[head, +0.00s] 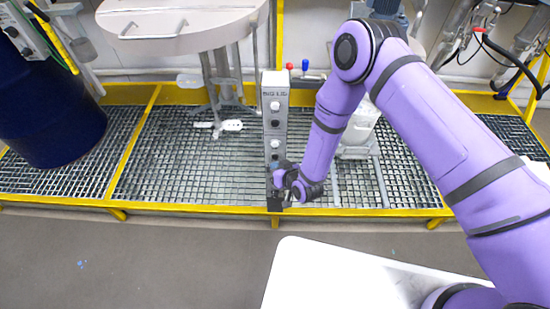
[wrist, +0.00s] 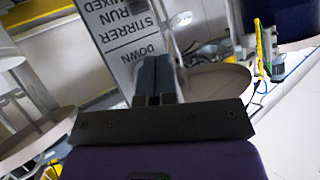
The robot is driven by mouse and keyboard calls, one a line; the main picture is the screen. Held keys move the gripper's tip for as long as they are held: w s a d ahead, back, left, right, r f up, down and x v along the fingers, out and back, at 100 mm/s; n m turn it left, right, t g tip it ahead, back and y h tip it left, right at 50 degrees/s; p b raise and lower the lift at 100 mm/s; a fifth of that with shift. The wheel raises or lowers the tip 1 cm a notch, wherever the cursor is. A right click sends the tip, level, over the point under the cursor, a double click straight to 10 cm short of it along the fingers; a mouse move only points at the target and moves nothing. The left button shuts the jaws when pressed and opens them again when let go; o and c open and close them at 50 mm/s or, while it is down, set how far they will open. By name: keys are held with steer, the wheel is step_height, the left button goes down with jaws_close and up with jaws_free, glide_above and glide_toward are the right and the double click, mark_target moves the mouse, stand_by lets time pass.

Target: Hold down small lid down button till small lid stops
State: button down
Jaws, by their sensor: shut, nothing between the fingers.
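A grey control post (head: 276,115) stands upright on the grating, with a column of light and dark buttons and a "BIG LID" label near its top. My gripper (wrist: 155,65) is shut and empty, its fingertips close against the post's lower face. In the wrist view the panel (wrist: 122,35) shows upside-down labels reading "DOWN", "STIRRER", "RUN" and "MIXED". The fingers hide whatever button lies behind them; I cannot tell whether they touch or press one. A large round pale lid (head: 180,28) is at the upper left in the head view. I cannot make out which part is the small lid.
A yellow-framed grating platform (head: 185,160) runs across the view. A dark blue drum (head: 50,115) stands at the left. Red and blue knobs (head: 305,65) sit beside the post's top. A white surface (head: 345,275) lies in front. Open floor (head: 130,260) is at the lower left.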

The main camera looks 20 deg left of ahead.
steer(key=shift+w, duration=0.2)
steer(key=shift+w+a, duration=0.1)
steer(key=shift+w, duration=0.1)
